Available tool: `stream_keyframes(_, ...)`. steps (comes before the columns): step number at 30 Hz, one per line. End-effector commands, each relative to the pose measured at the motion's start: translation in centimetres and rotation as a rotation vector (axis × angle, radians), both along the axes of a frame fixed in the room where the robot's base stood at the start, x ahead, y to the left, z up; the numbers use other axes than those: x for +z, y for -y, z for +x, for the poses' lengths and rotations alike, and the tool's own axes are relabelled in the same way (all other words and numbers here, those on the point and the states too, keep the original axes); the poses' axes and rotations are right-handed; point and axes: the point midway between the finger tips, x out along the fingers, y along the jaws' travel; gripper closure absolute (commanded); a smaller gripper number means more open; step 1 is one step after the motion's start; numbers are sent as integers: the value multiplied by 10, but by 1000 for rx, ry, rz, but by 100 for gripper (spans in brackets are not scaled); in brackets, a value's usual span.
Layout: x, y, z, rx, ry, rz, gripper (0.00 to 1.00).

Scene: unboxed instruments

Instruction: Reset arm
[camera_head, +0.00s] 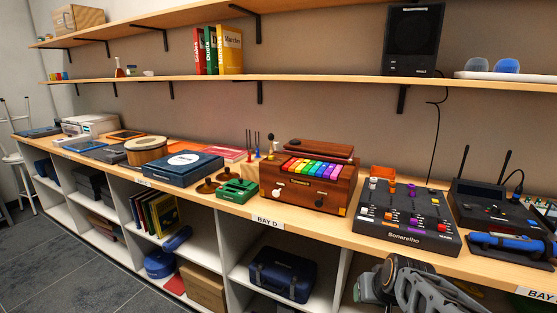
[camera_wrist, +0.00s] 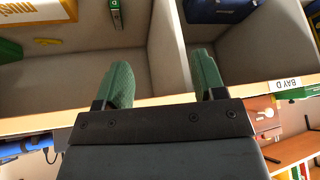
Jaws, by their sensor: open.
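My gripper (camera_wrist: 161,57) shows in the wrist view with its two green fingers spread apart. Nothing is between them. Behind the fingers are the bench's front edge (camera_wrist: 150,104) and the open cubbies below it. In the head view, my grey arm (camera_head: 405,285) is folded at the bottom right, in front of the bench (camera_head: 330,228). The fingers cannot be made out there. The arm looks apart from the things on the bench top.
A wooden instrument with coloured keys (camera_head: 312,172), a dark mixer (camera_head: 408,218) and a blue cylindrical thing (camera_head: 505,243) stand on the bench near my arm. A blue case (camera_head: 283,273) sits in a cubby below. Floor (camera_head: 60,265) is clear at the left.

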Motion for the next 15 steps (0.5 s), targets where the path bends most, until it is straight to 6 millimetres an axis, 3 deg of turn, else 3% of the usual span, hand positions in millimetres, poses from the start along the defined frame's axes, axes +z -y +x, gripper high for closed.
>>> stream_keyframes(1, 45, -12, -12, 28, -21, -2, 36)
stream_keyframes(6, 101, -37, -48, 84, -102, -12, 36)
stream_keyframes(9, 125, -45, -66, 105, -139, -24, 36)
stream_keyframes(15, 152, -55, -89, 127, -187, -43, 36)
